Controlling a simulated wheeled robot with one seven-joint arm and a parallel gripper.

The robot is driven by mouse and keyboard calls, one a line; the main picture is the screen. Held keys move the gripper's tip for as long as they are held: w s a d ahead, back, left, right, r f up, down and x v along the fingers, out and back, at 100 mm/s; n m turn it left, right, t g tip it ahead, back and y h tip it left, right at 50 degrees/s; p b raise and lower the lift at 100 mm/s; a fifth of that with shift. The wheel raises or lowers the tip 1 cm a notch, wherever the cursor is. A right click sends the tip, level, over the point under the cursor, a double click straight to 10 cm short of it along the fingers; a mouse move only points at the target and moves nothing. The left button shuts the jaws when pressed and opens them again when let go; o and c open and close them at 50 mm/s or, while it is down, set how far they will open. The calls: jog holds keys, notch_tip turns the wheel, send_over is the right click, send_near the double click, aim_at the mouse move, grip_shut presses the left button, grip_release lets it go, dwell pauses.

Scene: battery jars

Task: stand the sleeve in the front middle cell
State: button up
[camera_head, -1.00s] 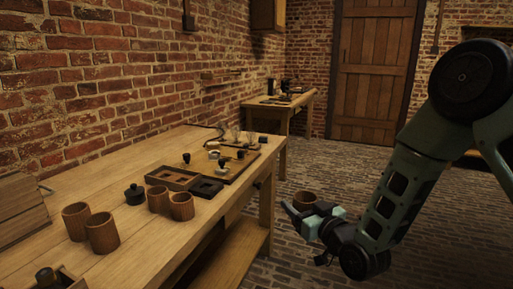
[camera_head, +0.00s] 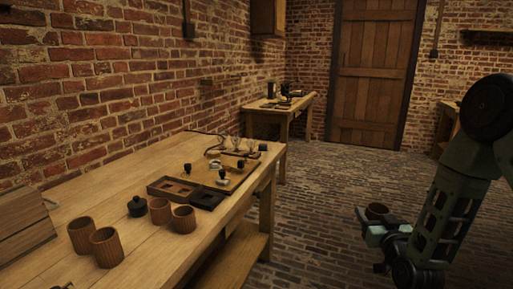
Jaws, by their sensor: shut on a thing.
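My gripper (camera_head: 368,222) is at the right, over the floor and well apart from the table.
Several brown wooden cups (camera_head: 107,248) and a dark lidded pot (camera_head: 138,206) stand on the table (camera_head: 135,165) in front of the tray. A board (camera_head: 238,175) with small knobbed pieces lies behind it. A wooden box (camera_head: 22,228) is at left. Brick floor at right is open.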

notch_tip(320, 180, up, 8)
jog(key=p, duration=0.7)
jog(key=shift+r, duration=0.2)
